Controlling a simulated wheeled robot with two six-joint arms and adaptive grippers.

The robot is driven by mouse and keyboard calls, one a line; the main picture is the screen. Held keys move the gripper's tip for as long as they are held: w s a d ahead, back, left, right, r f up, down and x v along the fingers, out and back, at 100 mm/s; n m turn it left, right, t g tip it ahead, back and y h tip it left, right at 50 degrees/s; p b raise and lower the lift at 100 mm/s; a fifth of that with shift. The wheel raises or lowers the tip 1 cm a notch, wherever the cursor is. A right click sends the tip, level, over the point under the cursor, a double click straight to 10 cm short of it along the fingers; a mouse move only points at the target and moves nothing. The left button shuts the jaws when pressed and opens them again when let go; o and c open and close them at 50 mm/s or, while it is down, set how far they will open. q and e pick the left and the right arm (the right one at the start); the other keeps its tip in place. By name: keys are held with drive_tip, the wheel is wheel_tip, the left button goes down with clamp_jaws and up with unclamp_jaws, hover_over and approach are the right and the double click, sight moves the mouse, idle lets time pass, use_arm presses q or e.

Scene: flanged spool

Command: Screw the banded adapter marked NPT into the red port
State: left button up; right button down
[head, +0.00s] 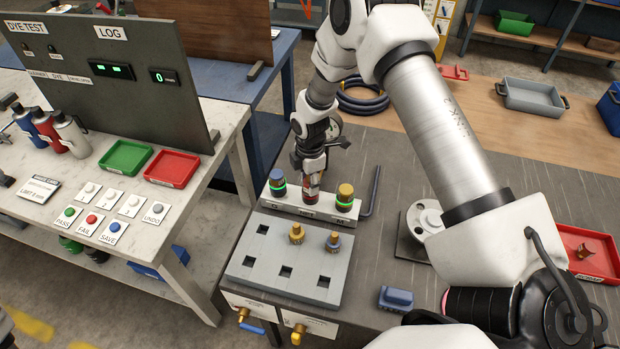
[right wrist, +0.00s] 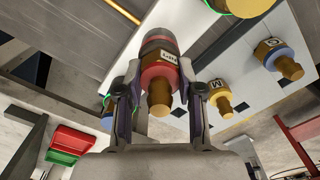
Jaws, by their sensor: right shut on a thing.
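The adapter (right wrist: 160,75) has a red band, a brass end and a label that reads NPT in the right wrist view. My right gripper (head: 312,178) is shut on it, a finger on each side. In the head view it is over the middle, red port of the white port block (head: 327,217), between the blue port (head: 277,182) and the yellow port (head: 345,197). In the wrist view the adapter's far end meets a dark round port (right wrist: 158,42); I cannot tell how deep it sits. My left gripper is out of view.
A hex key (head: 372,190) lies right of the ports. A red tray (head: 590,254) is at the right.

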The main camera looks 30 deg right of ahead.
drive_tip(key=m+p, duration=0.2)
drive_tip(key=m, duration=0.4)
drive_tip(key=shift+r+m, duration=0.15)
drive_tip(key=shift+m, duration=0.25)
drive_tip(key=shift+f+m, duration=0.2)
drive_tip(key=shift+m, duration=0.5)
drive_tip(key=c, duration=0.7)
unclamp_jaws()
drive_tip(key=shift+o, duration=0.2)
